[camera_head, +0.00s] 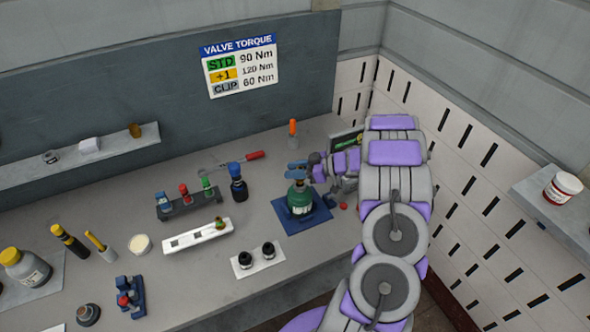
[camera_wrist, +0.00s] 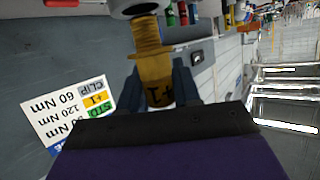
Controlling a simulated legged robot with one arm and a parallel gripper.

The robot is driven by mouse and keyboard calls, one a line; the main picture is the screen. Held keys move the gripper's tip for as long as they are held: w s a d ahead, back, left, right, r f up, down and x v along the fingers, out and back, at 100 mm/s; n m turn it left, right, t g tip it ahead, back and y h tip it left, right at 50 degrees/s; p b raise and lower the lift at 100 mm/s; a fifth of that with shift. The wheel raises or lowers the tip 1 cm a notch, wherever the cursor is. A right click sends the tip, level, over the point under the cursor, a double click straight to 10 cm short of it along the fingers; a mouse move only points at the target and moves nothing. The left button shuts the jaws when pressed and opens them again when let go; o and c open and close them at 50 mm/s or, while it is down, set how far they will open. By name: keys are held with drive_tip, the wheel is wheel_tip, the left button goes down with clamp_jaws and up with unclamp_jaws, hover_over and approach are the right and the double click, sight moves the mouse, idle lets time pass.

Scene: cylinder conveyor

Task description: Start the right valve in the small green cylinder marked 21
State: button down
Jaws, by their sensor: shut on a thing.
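The small green cylinder (camera_head: 299,200) stands upright on a blue mat (camera_head: 315,219) on the bench; its label is too small to read. My gripper (camera_head: 296,168) is directly above its top. In the wrist view, the gripper (camera_wrist: 160,88) is shut on a brass valve (camera_wrist: 152,62) marked +1, with a ribbed, thread-like part beyond the fingers. A grey round opening (camera_wrist: 133,7) shows at that end; I cannot tell whether the valve touches it. The valve is mostly hidden in the head view.
A rack (camera_head: 187,207) with several coloured-top pieces and a dark blue-topped bottle (camera_head: 238,186) stand left of the mat. A wall sign (camera_head: 240,66) lists STD, +1 and CLIP torques.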

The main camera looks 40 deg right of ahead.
drive_tip(key=shift+f, duration=0.8)
drive_tip(key=c, duration=0.7)
unclamp_jaws()
drive_tip(key=shift+r+p, duration=1.95)
drive_tip(key=shift+r, duration=1)
drive_tip(key=shift+w, duration=0.1)
